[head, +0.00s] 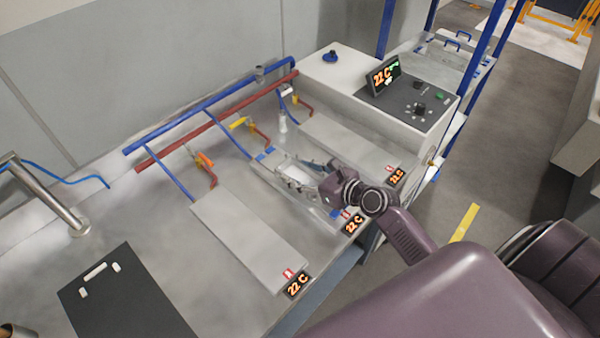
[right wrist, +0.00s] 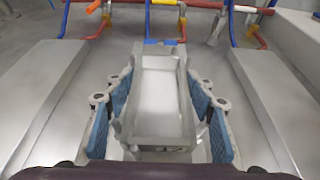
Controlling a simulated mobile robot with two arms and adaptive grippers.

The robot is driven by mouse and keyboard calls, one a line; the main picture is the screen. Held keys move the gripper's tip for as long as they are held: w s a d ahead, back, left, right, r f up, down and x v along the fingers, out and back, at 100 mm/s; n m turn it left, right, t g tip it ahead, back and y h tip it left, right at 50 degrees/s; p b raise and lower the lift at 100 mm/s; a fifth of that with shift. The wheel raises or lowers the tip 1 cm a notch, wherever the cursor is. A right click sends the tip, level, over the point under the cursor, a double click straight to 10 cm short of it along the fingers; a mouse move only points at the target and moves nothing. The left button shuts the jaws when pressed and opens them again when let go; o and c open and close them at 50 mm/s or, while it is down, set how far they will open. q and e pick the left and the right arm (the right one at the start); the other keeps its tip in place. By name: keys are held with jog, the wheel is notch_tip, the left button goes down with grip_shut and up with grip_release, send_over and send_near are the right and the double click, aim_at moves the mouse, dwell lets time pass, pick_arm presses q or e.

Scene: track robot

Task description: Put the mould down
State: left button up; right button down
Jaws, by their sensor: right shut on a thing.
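The mould (right wrist: 160,92) is a grey metal trough with raised side walls. In the right wrist view it lies between the blue-padded fingers of my right gripper (right wrist: 160,112), which is shut on it. In the head view my right gripper (head: 308,172) reaches in from the right and partly covers the mould (head: 296,174). The mould is over the middle station of the bench, lined up with its length. Blue corner marks (head: 265,154) show at the station's far end. I cannot tell whether the mould touches the surface below. My left gripper is not in view.
Pale flat plates lie left (head: 245,235) and right (head: 345,145) of the middle station. Blue and red pipes (head: 220,110) with valves run behind. A control box (head: 415,105) stands at the back right. A dark board (head: 125,295) lies at the front left.

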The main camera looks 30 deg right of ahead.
jog(key=shift+r, duration=0.2)
jog(key=shift+f, duration=0.15)
jog(key=c, duration=0.9)
grip_release()
jog(key=shift+s+d, duration=0.15)
jog(key=shift+s, duration=0.25)
jog(key=b+v, duration=0.1)
jog(key=v, duration=1)
jog(key=shift+s+r, duration=0.1)
jog(key=shift+r, duration=0.15)
